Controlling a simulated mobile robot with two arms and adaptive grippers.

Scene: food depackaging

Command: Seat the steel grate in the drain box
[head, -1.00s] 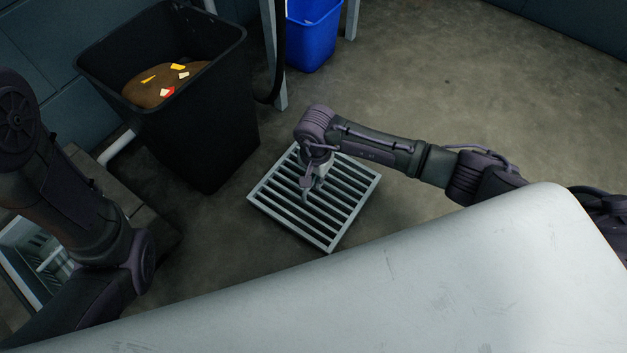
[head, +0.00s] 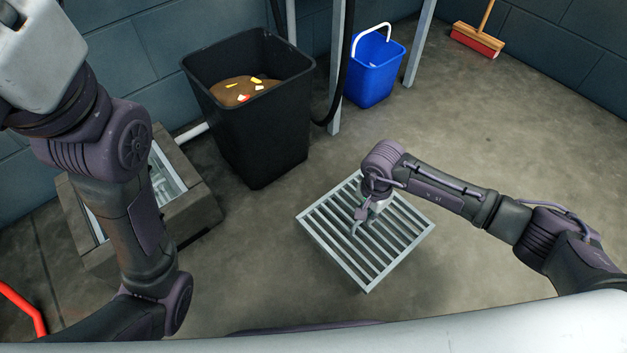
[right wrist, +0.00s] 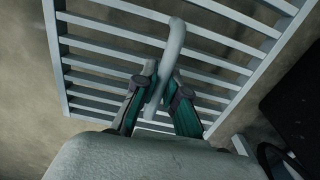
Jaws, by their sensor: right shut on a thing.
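The steel grate (head: 388,236), a pale square frame with parallel bars, is in the middle right of the head view. My right gripper (head: 362,222) is over its upper-left part. In the right wrist view, the fingers (right wrist: 160,88) are shut on the grate's curved pale handle (right wrist: 175,45). The grate looks roughly level; I cannot tell its exact height over the floor. The drain box (head: 192,212), a grey-brown block with a pale-lined rectangular opening, is at the left, well apart from the grate. My left arm hides part of it. My left gripper is not in view.
A black bin (head: 262,140) with brown waste stands between box and grate, toward the wall. A blue bucket (head: 375,75), table legs (head: 420,45) and a broom (head: 478,40) are behind. A red bar (head: 25,308) is at lower left. Floor right of the grate is clear.

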